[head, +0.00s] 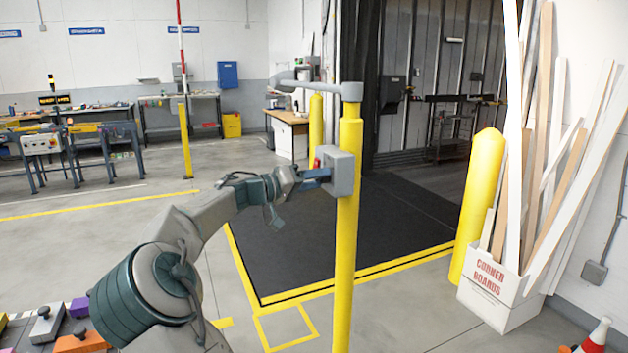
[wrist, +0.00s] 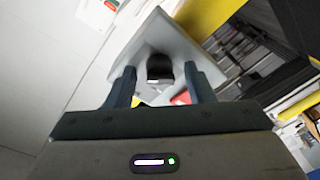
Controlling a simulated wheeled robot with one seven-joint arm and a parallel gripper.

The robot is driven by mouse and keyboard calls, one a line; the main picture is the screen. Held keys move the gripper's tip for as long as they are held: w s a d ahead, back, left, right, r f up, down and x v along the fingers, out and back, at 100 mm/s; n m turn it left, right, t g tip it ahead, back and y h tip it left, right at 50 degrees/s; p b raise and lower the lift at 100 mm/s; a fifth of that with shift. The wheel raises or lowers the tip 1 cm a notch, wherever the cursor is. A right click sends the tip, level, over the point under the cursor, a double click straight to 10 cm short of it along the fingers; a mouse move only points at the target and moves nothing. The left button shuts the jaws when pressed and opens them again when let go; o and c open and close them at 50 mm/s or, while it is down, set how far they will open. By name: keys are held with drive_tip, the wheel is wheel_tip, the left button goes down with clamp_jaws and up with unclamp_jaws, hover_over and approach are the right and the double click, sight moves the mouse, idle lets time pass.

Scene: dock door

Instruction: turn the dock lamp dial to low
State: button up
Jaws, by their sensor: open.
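A grey control box (head: 341,172) is fixed to a yellow post (head: 346,250), under a grey lamp arm (head: 310,88). In the wrist view the box's pale square face (wrist: 150,38) carries a dark round dial (wrist: 160,68) with a light mark at its lower edge. My gripper (wrist: 160,88) is open, with one finger on each side of the dial and the tips close to the box face. I cannot tell whether the fingers touch the dial. In the head view my gripper (head: 322,178) reaches the box's left side, and the dial is hidden there.
A second yellow post (head: 480,200) and a white carton of corner boards (head: 500,297) stand at the right. A dark dock mat (head: 300,240) lies behind the lamp post. Workbenches line the back left. Open floor lies left of the post.

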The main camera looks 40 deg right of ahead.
drive_tip(key=c, duration=0.9)
drive_tip(key=shift+c, duration=0.2)
drive_tip(key=n+p, duration=0.6)
drive_tip(key=n, duration=0.1)
drive_tip(key=n+g+p, duration=0.1)
drive_tip(key=n+p, duration=0.5)
drive_tip(key=n+y+p, duration=0.1)
drive_tip(key=n+p, duration=0.6)
drive_tip(key=shift+w+r+n+g, duration=0.15)
drive_tip(key=shift+r+n+g, duration=0.15)
drive_tip(key=shift+r, duration=0.1)
